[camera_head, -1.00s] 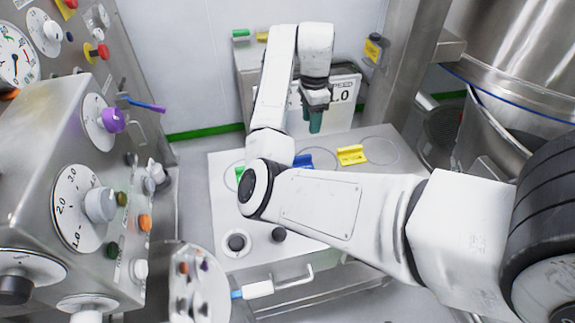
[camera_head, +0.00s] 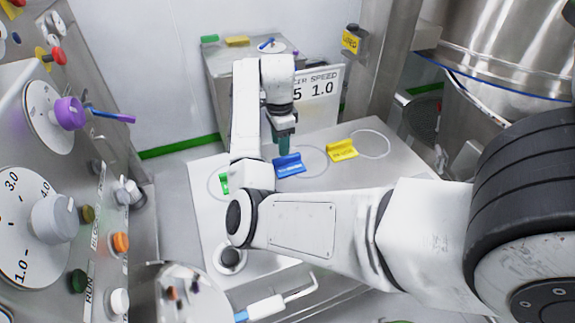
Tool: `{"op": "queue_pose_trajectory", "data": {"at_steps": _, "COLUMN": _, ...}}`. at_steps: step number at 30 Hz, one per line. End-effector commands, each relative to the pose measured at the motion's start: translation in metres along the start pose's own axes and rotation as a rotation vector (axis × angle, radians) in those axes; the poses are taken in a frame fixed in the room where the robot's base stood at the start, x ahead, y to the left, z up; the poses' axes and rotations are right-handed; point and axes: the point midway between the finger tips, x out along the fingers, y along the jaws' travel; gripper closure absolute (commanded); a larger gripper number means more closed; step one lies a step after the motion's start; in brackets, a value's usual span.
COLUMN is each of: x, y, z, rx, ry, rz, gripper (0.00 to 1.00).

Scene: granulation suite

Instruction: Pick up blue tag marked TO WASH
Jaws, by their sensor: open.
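The blue tag (camera_head: 289,166) stands in a drawn circle on the white worktop (camera_head: 320,203), with pale lettering too small to read on its face. My gripper (camera_head: 284,150) points down just above and behind the blue tag, its teal fingers close to the tag's top edge. The gripper is open. I cannot tell whether the fingers touch the tag. My arm crosses the front of the worktop and hides part of it.
A yellow tag (camera_head: 342,150) stands right of the blue one, and a green tag (camera_head: 224,184) is partly hidden by my arm at left. Control panels with knobs (camera_head: 60,218) crowd the left; a steel vessel (camera_head: 500,50) is at right.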

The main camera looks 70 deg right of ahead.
Motion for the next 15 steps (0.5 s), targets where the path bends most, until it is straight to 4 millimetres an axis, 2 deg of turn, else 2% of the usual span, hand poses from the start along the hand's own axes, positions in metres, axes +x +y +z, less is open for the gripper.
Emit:
{"op": "queue_pose_trajectory", "data": {"at_steps": 10, "x": 0.043, "y": 0.001, "z": 0.004, "rx": -0.001, "ry": 0.000, "rz": 0.004, "gripper": 0.53}}
{"op": "queue_pose_trajectory", "data": {"at_steps": 15, "x": 0.052, "y": 0.000, "z": 0.004, "rx": 0.000, "ry": -0.001, "rz": 0.001, "gripper": 0.53}}
